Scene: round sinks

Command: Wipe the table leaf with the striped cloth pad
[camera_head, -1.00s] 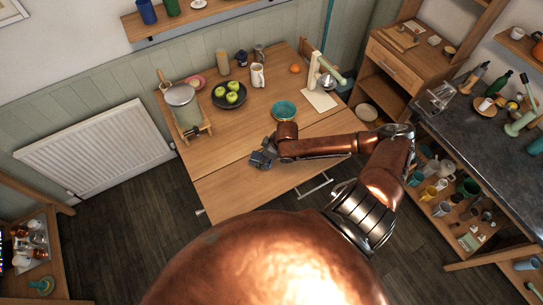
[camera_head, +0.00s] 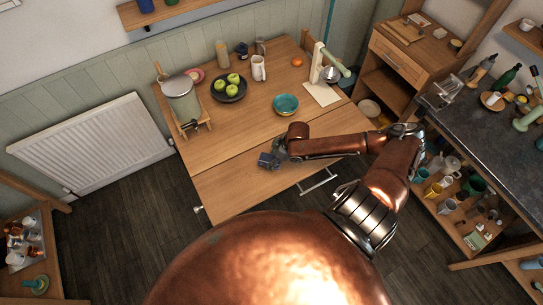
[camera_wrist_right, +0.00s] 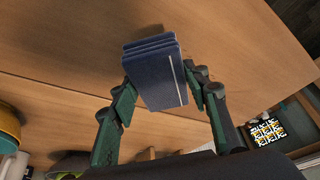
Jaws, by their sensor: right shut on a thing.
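The striped cloth pad (camera_head: 268,160) is a dark blue folded block; the right wrist view shows a pale stripe on the pad (camera_wrist_right: 160,75). My right gripper (camera_head: 278,153) is shut on it, with a green finger on each side of the pad in the right wrist view (camera_wrist_right: 160,92). The pad is at the table leaf (camera_head: 225,190), the front wooden section before the seam, towards its right half. I cannot tell for certain whether its underside touches the wood. My left gripper is not in view.
Behind the seam stand a teal bowl (camera_head: 286,104), a dark bowl of green apples (camera_head: 229,88), a white jug (camera_head: 258,68) and a large lidded container (camera_head: 181,98). A dark counter (camera_head: 485,125) stands to the right. The leaf's left part is clear.

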